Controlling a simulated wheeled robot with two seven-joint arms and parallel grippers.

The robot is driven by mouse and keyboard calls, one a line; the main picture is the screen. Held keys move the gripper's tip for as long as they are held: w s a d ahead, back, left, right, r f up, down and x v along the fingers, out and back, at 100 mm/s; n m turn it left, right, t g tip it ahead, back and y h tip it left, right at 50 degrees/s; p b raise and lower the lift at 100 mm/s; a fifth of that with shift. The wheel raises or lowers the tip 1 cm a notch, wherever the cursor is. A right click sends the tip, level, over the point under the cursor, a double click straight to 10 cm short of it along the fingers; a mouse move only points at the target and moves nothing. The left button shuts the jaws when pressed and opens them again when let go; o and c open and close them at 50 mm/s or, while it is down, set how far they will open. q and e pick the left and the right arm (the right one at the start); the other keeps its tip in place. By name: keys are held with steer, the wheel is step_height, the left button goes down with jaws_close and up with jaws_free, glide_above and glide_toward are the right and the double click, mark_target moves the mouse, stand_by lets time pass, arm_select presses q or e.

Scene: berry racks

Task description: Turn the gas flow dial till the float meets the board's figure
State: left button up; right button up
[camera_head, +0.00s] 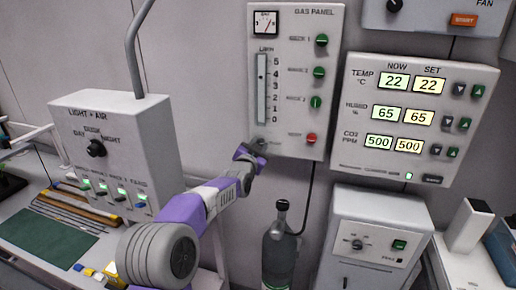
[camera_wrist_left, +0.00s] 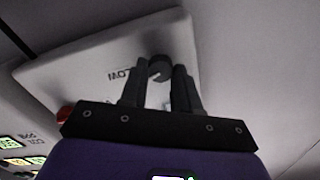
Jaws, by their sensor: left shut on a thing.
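The gas panel (camera_head: 292,140) is a pale box on the wall with a vertical flow tube (camera_head: 262,88) marked from 0 to 5. The float inside the tube is too small to make out. My left gripper (camera_head: 256,147) is at the panel's lower left corner and covers most of the flow dial. My right gripper is not in view. I cannot make out a board with a figure.
Green knobs (camera_head: 321,41) line the panel's right side, with a red knob (camera_head: 311,138) below. A climate display box (camera_head: 478,82) hangs to the right. A dark gas bottle (camera_head: 280,250) stands below the panel. A light and air box (camera_head: 70,125) stands at left.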

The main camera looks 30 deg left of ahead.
arm_select(q)
steer(key=shift+m, duration=0.8)
steer(key=o, duration=1)
steer(key=shift+o, duration=0.2)
steer(key=shift+s, duration=0.1)
steer(key=v, duration=0.7)
steer(key=shift+s, duration=0.2)
